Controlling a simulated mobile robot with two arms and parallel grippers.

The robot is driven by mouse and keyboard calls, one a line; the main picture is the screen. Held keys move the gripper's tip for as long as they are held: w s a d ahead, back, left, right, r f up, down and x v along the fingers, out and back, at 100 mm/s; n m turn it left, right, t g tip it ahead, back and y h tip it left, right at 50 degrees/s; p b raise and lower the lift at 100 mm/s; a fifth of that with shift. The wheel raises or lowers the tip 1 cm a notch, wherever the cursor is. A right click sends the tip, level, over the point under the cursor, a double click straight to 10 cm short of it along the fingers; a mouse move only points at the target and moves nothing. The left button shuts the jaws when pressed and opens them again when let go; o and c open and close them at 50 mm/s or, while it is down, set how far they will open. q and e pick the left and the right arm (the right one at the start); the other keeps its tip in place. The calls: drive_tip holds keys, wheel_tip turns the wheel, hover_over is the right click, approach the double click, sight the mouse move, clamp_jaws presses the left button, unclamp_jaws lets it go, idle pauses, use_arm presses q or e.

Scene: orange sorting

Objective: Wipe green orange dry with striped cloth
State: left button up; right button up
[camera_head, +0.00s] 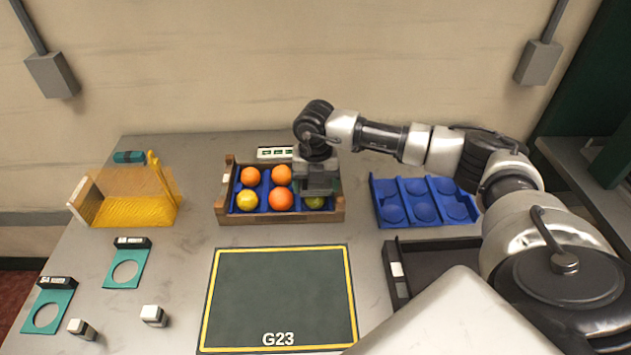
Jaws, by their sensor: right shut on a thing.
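A wooden crate (280,219) with a blue insert stands at the middle back of the table. Three orange fruits and a yellow one (247,200) sit in its left and middle pockets. A yellow-green fruit (315,202), the greenest in view, sits front right, partly hidden under my right gripper (318,190). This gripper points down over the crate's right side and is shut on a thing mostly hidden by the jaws. A green patch (334,186) shows beside the jaws; I cannot tell if it is the cloth. No stripes are discernible. My left gripper is out of view.
An empty blue tray (423,203) lies right of the crate, with a dark open box (393,272) in front. A G23 mat (280,295) lies clear in front. A yellow-lined bin (130,208) and teal ring plates (127,270) are at left.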

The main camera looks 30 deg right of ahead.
drive_tip(key=shift+f+b, duration=0.45)
drive_tip(key=shift+f, duration=0.1)
idle(1.5)
drive_tip(key=shift+s+d, duration=0.15)
drive_tip(key=shift+s+d, duration=0.35)
drive_tip(key=shift+a, duration=0.1)
drive_tip(key=shift+w+a, duration=0.75)
drive_tip(key=shift+a, duration=0.2)
drive_tip(key=shift+d, duration=0.15)
